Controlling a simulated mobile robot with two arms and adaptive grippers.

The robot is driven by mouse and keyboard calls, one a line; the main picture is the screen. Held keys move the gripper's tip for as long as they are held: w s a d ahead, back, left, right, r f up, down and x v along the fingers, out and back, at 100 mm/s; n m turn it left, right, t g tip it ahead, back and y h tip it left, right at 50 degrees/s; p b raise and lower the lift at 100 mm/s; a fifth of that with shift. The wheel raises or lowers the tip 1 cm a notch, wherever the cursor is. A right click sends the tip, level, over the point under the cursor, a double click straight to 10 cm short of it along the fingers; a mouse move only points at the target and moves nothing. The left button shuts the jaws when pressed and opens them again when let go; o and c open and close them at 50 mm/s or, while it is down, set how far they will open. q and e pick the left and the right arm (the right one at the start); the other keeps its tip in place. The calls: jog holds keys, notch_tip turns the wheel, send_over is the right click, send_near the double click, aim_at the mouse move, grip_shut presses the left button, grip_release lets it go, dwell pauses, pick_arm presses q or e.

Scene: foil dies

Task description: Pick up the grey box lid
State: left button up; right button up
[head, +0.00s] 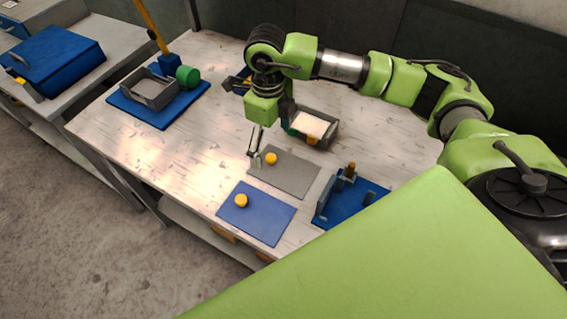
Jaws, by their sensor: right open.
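The grey box lid (291,178) is a flat grey plate with a round yellow-orange knob (271,158). It lies on the pale wooden table (190,145). My right gripper (256,157) is open and points down by the lid's left corner, left of the knob. Its fingers hold nothing, and I cannot tell whether they touch the lid. A blue lid (262,222) with a similar knob lies just in front of the grey one. My left gripper is out of view.
An open grey box (331,137) with pale contents stands behind the lid. A blue fixture (365,205) stands to its right. At the back left, a blue base (143,115) carries another grey box (148,98) and a green cylinder (188,77). The table's left middle is clear.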

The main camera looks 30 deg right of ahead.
aim_at(275, 160)
notch_tip(275, 160, down, 3)
jog(key=shift+w+f+p, duration=0.1)
jog(key=shift+w+p, duration=0.05)
jog(key=shift+p, duration=0.4)
jog(key=shift+s+d+f+p, duration=0.15)
jog(key=shift+d+f+p, duration=0.05)
jog(key=shift+f+p, duration=0.3)
jog(key=shift+s+d+f+p, duration=0.15)
jog(key=shift+f+p, duration=0.25)
jog(key=shift+f, duration=0.2)
notch_tip(275, 160, down, 2)
jog(key=shift+w, duration=0.1)
jog(key=shift+f, duration=0.2)
jog(key=c, duration=0.6)
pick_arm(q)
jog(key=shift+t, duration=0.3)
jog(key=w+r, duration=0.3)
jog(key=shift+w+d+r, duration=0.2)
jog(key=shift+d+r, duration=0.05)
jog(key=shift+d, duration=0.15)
pick_arm(e)
jog(key=c, duration=1.9)
